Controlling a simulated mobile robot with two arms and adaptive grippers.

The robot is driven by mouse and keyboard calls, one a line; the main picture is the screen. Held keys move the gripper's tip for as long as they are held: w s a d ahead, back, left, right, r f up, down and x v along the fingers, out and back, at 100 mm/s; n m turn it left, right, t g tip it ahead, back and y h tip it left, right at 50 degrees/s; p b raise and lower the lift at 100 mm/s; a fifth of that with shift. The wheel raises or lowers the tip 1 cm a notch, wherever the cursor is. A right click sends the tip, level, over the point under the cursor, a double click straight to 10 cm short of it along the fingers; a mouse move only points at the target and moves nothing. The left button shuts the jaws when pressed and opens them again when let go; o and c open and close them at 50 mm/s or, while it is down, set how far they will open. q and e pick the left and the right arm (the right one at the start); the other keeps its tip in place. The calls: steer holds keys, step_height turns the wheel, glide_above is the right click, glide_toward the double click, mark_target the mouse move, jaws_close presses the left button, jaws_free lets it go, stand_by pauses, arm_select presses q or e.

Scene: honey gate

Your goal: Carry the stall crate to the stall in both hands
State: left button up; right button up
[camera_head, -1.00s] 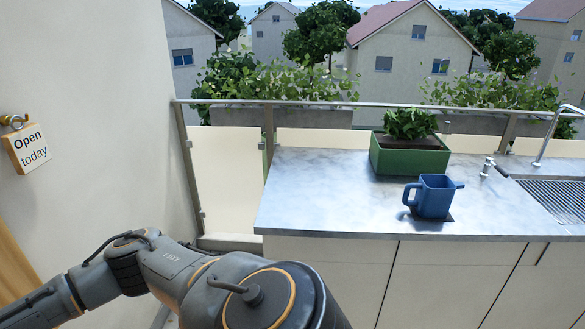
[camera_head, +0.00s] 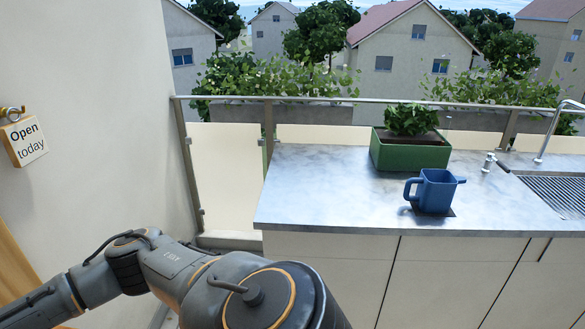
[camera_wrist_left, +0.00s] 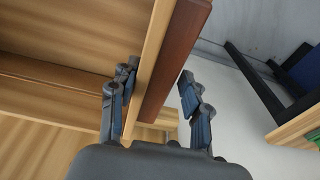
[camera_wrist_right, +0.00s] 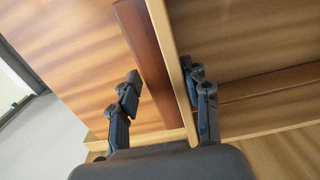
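The head view shows neither the stall crate nor a gripper. In the left wrist view, a pale wooden wall (camera_wrist_left: 150,55), apparently the crate's, carries a dark red-brown strip (camera_wrist_left: 176,55). My left gripper (camera_wrist_left: 160,75) straddles both, with a visible gap to the strip. In the right wrist view, a similar pale wall (camera_wrist_right: 170,50) and dark strip (camera_wrist_right: 147,55) run between the fingers of my right gripper (camera_wrist_right: 163,75). The outer finger stands apart from the strip; the inner one is close to the wall. The fingers look open. What supports the crate is hidden.
A railing (camera_head: 230,170) stands behind. An "Open today" sign (camera_head: 25,140) hangs on the left wall. Grey floor (camera_wrist_left: 235,125) shows beside the left gripper.

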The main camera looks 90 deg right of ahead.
arm_select(q)
steer(key=shift+o, duration=0.7)
steer(key=shift+s+d, duration=0.1)
arm_select(e)
steer(key=shift+o, duration=0.7)
steer(key=shift+s+a+r, duration=0.1)
steer(key=shift+a, duration=0.05)
arm_select(q)
steer(key=o, duration=0.6)
steer(key=shift+d, duration=0.1)
steer(key=shift+c, duration=0.2)
arm_select(e)
steer(key=o, duration=0.6)
steer(key=shift+c, duration=0.2)
steer(key=shift+a, duration=0.1)
arm_select(q)
steer(key=shift+o, duration=1.2)
